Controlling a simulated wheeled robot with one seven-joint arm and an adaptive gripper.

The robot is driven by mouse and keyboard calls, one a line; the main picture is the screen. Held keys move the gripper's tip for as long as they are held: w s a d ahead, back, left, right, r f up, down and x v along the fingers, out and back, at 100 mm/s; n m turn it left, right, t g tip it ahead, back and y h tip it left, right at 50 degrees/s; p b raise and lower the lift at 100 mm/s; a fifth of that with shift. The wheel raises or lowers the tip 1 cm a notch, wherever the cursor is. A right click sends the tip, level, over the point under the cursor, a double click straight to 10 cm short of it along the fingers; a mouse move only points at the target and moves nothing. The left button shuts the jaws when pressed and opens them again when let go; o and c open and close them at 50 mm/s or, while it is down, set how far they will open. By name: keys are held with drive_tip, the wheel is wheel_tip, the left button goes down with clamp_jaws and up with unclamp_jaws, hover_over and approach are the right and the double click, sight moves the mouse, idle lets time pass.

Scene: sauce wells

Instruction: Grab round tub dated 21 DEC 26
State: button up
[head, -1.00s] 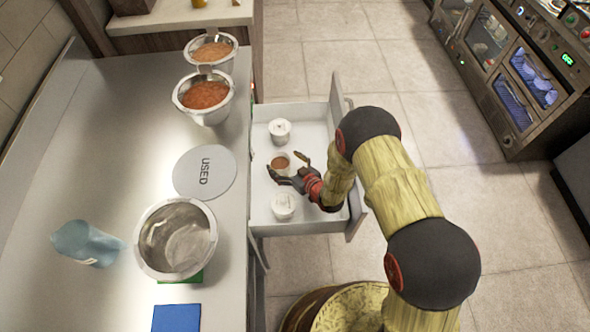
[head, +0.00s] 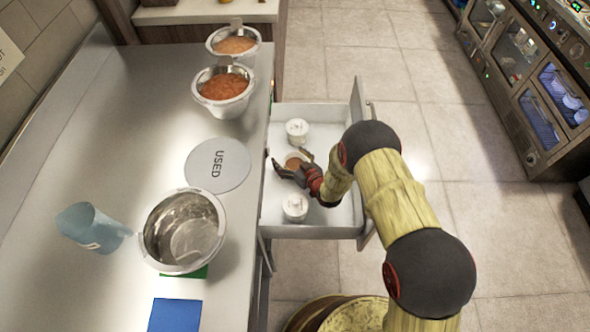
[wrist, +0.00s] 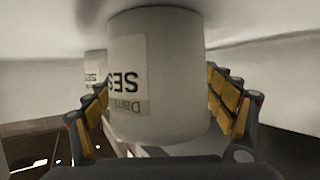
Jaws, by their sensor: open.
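Three round white tubs stand in the open drawer (head: 335,218) in the head view: a far one (head: 297,128), a middle one with a brown top (head: 292,161) and a near one (head: 295,203). My gripper (head: 290,166) is open at the middle tub. In the wrist view a white tub (wrist: 165,75) stands between the open fingers (wrist: 165,110), with gaps at the sides. Its label shows upside down and partly turned away, reading "SES" and a cut-off line starting with D. No date can be read. Another labelled tub (wrist: 93,68) shows behind it.
The counter left of the drawer holds two bowls of orange-red sauce (head: 224,88) (head: 236,42), a grey "USED" disc (head: 217,165), an empty metal bowl (head: 183,232), a blue jug (head: 88,228) and a blue square (head: 175,314). The drawer walls close in around my gripper.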

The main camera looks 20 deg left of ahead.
drive_tip(key=shift+c, duration=0.7)
drive_tip(key=c, duration=1.5)
drive_tip(key=shift+c, duration=0.3)
